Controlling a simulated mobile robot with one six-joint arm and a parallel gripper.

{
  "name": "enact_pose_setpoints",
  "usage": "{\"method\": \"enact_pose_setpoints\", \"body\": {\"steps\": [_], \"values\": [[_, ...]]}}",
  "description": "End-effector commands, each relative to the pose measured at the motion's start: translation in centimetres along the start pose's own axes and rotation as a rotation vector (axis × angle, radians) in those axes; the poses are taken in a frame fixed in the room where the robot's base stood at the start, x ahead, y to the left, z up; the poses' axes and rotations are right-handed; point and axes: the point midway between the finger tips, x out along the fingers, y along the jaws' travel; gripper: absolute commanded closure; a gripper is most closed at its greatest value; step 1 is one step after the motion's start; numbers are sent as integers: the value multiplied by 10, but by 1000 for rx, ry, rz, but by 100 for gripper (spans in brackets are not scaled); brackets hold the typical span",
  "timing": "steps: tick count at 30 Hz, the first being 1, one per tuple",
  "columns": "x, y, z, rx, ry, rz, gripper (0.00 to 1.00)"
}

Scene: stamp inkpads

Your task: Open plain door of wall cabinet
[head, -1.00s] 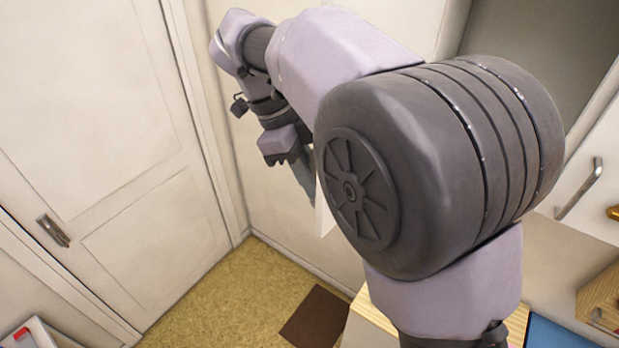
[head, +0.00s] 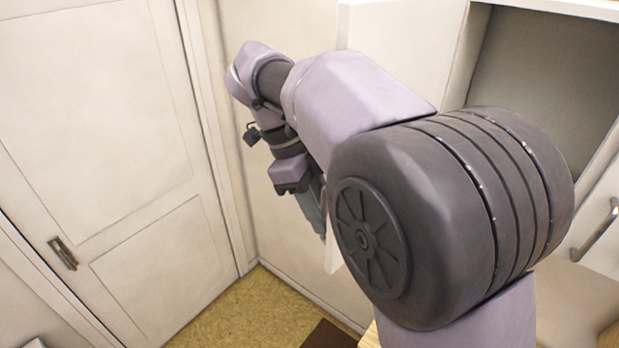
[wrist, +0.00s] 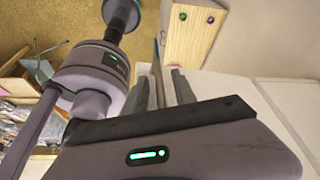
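The wall cabinet (head: 545,75) stands at the upper right of the head view, and its grey inside shows. Its plain white door (head: 400,40) stands swung out to the left, partly hidden behind my arm. The door's lower part shows beside my gripper (head: 314,212). In the wrist view the fingers of my gripper (wrist: 160,92) are apart, with a thin edge between them. A pale panel, probably the door (wrist: 228,88), lies just right of them. I cannot tell whether the fingers touch it.
A closed room door (head: 95,130) with a metal handle is at the left. Another white front with a bar handle (head: 597,230) is at the right edge. Yellowish floor (head: 235,305) is open at the bottom.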

Motion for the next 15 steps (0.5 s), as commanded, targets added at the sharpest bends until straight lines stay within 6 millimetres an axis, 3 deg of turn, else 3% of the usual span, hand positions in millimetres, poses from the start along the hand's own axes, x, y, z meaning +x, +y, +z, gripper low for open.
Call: {"method": "enact_pose_setpoints", "body": {"steps": [13, 15], "values": [[-133, 0, -4, 0, -3, -2, 67], [-146, 0, -3, 0, -1, -1, 67]]}}
